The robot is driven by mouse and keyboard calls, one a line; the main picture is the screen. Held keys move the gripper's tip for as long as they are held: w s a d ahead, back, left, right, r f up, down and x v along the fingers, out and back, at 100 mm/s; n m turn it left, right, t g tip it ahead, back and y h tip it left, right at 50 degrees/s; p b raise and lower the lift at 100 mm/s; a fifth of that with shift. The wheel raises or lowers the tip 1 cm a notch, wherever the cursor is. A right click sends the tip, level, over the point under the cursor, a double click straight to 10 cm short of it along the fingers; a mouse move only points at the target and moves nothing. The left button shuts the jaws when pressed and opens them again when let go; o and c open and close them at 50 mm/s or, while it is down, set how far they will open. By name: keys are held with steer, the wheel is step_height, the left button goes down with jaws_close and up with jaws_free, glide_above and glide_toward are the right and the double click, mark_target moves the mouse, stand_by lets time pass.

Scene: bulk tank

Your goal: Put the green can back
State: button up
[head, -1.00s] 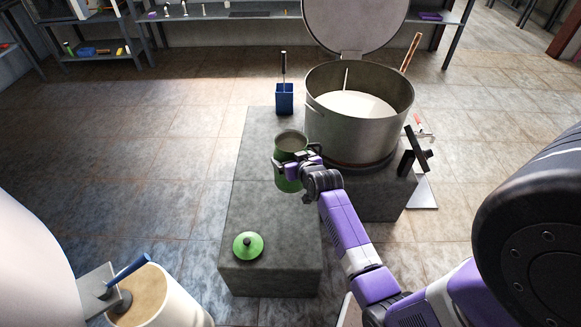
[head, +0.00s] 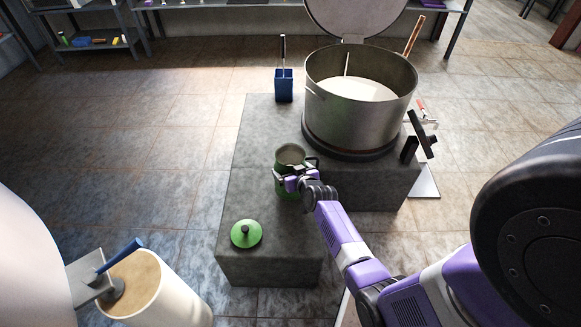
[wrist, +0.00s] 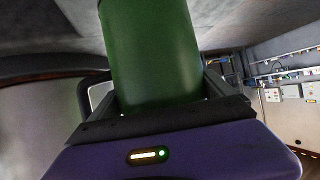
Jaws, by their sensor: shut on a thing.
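The green can (head: 290,157) is open at the top and upright, at the stone block's middle, left of and in front of the big steel pot. My gripper (head: 289,181) is shut on the can's side. The wrist view also shows the green can (wrist: 153,55) between the fingers. Whether the can's base touches the block cannot be told; the gripper hides part of it. A green lid with a dark knob (head: 246,233) lies on the block's near end, apart from the can.
The steel pot (head: 345,125) holds white liquid, its large lid (head: 365,18) raised behind it. A blue holder (head: 284,88) with a handled tool stands behind the can. A white cylinder (head: 170,290) stands at the lower left. The block's surface (head: 262,190) around the can is mostly bare.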

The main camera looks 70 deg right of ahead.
steer(key=shift+d+f+b, duration=0.1)
steer(key=shift+f+b, duration=0.3)
steer(key=shift+f, duration=0.85)
steer(key=o, duration=1.8)
steer(key=shift+f, duration=0.1)
